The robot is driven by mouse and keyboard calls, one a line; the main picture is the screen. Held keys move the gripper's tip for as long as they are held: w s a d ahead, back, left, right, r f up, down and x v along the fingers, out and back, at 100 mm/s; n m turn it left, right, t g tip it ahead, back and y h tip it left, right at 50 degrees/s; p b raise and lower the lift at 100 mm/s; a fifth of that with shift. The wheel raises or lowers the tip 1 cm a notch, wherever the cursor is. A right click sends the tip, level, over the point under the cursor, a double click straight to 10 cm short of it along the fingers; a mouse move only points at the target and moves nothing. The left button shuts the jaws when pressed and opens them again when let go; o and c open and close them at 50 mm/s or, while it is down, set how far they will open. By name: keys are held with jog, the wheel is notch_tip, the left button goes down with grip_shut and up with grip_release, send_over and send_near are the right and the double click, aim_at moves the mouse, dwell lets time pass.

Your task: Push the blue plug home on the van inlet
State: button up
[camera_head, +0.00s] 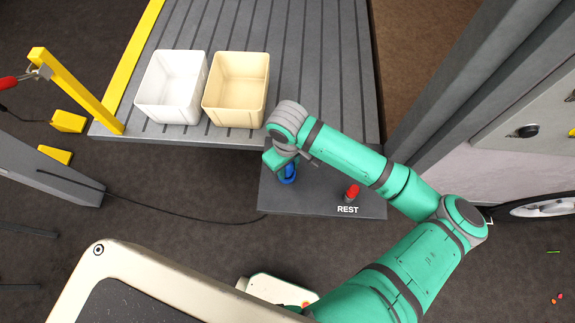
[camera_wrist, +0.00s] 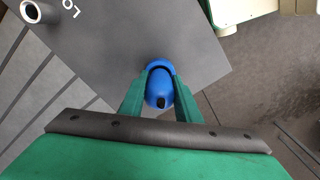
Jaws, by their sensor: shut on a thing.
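The blue plug (camera_head: 289,174) is at the left part of a dark grey plate (camera_head: 320,203) marked REST. In the wrist view the blue plug (camera_wrist: 158,92) sits between the two green fingers of my gripper (camera_wrist: 159,80), which is shut on it. In the head view my gripper (camera_head: 283,164) is over the plate and partly hidden by the wrist. I cannot tell whether the plug touches the plate. The van (camera_head: 490,170) stands at the right; a round black fitting (camera_head: 528,131) on its side may be the inlet, but I cannot tell.
A red plug-like piece (camera_head: 352,192) stands on the plate right of my gripper. A white bin (camera_head: 172,88) and a cream bin (camera_head: 236,90) stand on the ribbed deck behind. A yellow post (camera_head: 78,92) is at the left. A dark cable (camera_head: 165,213) runs across the floor to the plate.

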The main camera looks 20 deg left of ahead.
jog(key=shift+f, duration=0.55)
jog(key=o, duration=1.2)
jog(key=shift+r, duration=0.1)
jog(key=shift+r, duration=2.4)
